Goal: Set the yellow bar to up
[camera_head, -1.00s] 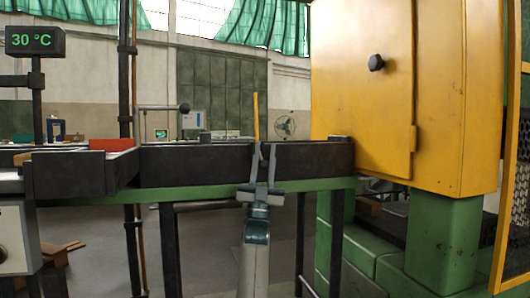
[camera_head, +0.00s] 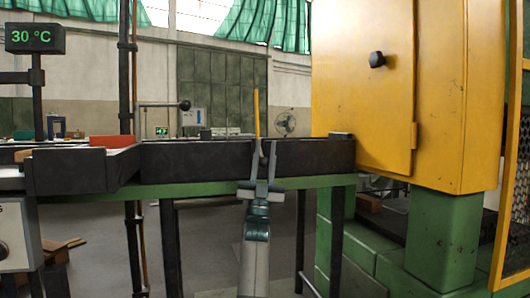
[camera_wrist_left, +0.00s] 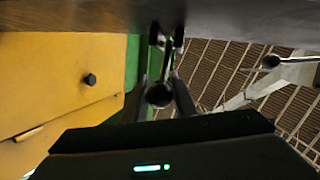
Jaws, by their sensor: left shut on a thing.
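The yellow bar (camera_head: 257,112) is thin and stands upright behind the dark trough wall in the head view; its lower end is hidden. My left gripper (camera_head: 263,146) is in front of the trough, just below the bar in the picture. Its fingers point up and are shut on a thin dark lever. In the left wrist view the fingers (camera_wrist_left: 167,62) close around this lever, and its round black knob (camera_wrist_left: 159,95) shows between them. I cannot tell how the lever joins the bar. My right gripper is not in view.
The dark trough (camera_head: 205,166) lies on a green beam (camera_head: 195,190). A large yellow cabinet (camera_head: 365,115) stands close on the right. Another lever with a ball end (camera_head: 184,105) shows at the back left. A display (camera_head: 35,38) reads 30 °C.

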